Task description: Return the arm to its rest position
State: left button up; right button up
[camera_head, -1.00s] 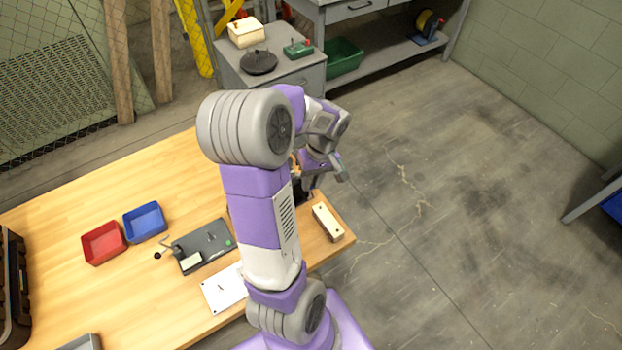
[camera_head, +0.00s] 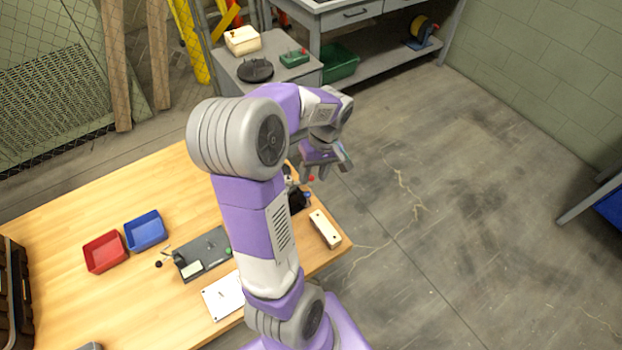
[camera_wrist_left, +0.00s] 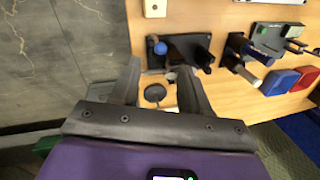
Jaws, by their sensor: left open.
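My left arm reaches up and over the right part of the wooden table (camera_head: 75,235). My left gripper (camera_head: 327,173) is beyond the table's right edge area in the head view, raised above the surface. Its two fingers are spread with nothing held between them, as the left wrist view (camera_wrist_left: 158,75) also shows. In that view the table (camera_wrist_left: 222,88) lies beyond the fingers, with a black fixture bearing a blue ball (camera_wrist_left: 160,48) behind them. My right gripper is not in view.
A red bin (camera_head: 104,252), a blue bin (camera_head: 146,230), a dark grey fixture (camera_head: 207,252), a white plate (camera_head: 222,297) and a cream block (camera_head: 325,229) are on the table. A grey cabinet (camera_head: 290,75) stands behind. The floor (camera_head: 450,220) at the right is clear.

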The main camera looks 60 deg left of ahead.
pick_arm(q)
jog(key=shift+w+r, duration=0.15)
jog(key=shift+r, duration=0.45)
jog(key=shift+f, duration=0.1)
